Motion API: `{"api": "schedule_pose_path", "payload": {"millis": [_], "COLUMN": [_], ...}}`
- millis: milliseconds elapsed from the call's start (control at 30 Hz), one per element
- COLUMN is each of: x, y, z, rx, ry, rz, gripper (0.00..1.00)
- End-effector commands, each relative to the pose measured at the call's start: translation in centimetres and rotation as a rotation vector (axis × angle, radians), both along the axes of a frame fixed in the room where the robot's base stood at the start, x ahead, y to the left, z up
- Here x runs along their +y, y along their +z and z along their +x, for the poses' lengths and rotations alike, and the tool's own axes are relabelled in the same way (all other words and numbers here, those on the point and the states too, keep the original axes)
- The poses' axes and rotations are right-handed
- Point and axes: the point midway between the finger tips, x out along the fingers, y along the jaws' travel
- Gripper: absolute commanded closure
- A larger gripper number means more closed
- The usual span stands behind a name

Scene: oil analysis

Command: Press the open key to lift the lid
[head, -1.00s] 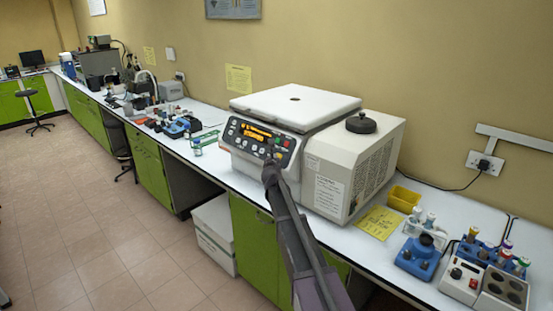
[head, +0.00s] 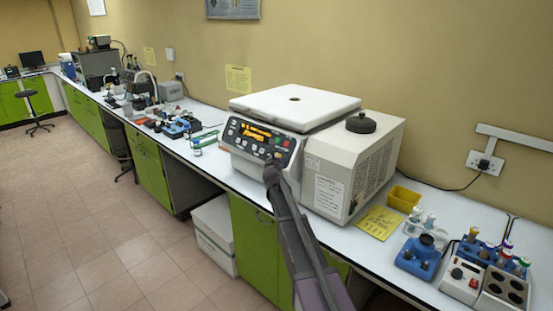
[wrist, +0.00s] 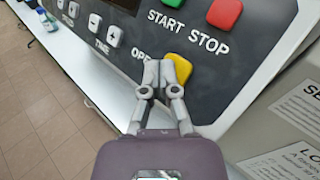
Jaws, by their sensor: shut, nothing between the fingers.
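The centrifuge (head: 330,185) stands on the bench with its white lid (head: 290,103) lying nearly flat on top; I cannot tell if there is a small gap under it. Its dark front panel (head: 245,143) has a lit orange display. In the wrist view, the yellow open key (wrist: 180,66) sits below the green start key (wrist: 172,3) and red stop key (wrist: 224,13). My gripper (wrist: 158,68) is shut and empty. Its tips cover part of the "OPEN" label and the key's left edge; I cannot tell whether they touch the key. My gripper (head: 272,165) also shows at the panel's lower right.
A yellow tray (head: 403,199), a yellow sheet (head: 380,222) and blue tube racks (head: 420,258) lie to the right of the centrifuge. More lab equipment stands along the bench to the left. The floor (head: 100,220) in front is clear.

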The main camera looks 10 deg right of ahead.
Motion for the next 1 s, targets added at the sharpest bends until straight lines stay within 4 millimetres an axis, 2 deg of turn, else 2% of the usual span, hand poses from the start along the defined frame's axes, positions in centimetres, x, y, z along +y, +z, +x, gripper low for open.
{"api": "schedule_pose_path", "payload": {"millis": [1000], "x": [-0.46], "y": [-0.43], "z": [0.38], "rx": [0.000], "ry": [0.000], "rz": [0.000], "gripper": [1.00]}}
